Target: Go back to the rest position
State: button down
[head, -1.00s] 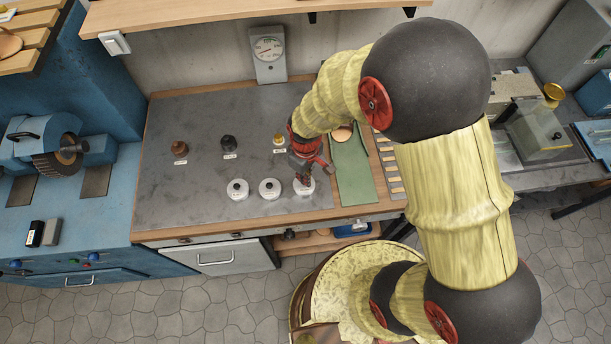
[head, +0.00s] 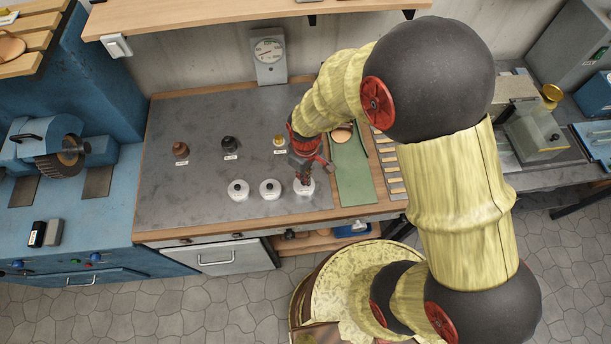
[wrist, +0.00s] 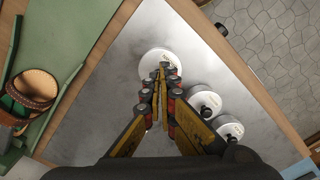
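My gripper (head: 304,179) points down over the rightmost of three white round pots (head: 305,187) near the front edge of the bench. In the wrist view, the fingertips (wrist: 163,76) come close together over the middle of that pot (wrist: 150,60). They hide its centre, so I cannot tell whether they grip something there or stand slightly apart. The middle pot (head: 270,188) and left pot (head: 238,189) each have a dark knob in the centre and stand clear of my gripper.
Brown (head: 181,150), black (head: 230,145) and brass (head: 278,140) pieces stand behind the pots with labels. A green mat (head: 352,180) lies right of my gripper. A dial gauge (head: 269,55) stands at the wall beneath a wooden shelf (head: 230,15). A blue grinding machine (head: 50,150) is left. The bench's left half is mostly bare.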

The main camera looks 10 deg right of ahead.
jog(key=shift+r+p, duration=1.7)
jog(key=shift+r, duration=0.95)
jog(key=s+d+r+m+t+b, duration=0.2)
jog(key=s+d+r+m+b, duration=0.2)
jog(key=r+b, duration=0.4)
jog(key=s+d+r+m+t+b, duration=0.3)
jog(key=s+d+r+m+b, duration=0.1)
jog(key=s+d+r+b, duration=0.3)
jog(key=shift+s+d+r+t+b, duration=0.3)
jog(key=shift+s+r+b, duration=0.1)
jog(key=shift+b, duration=0.5)
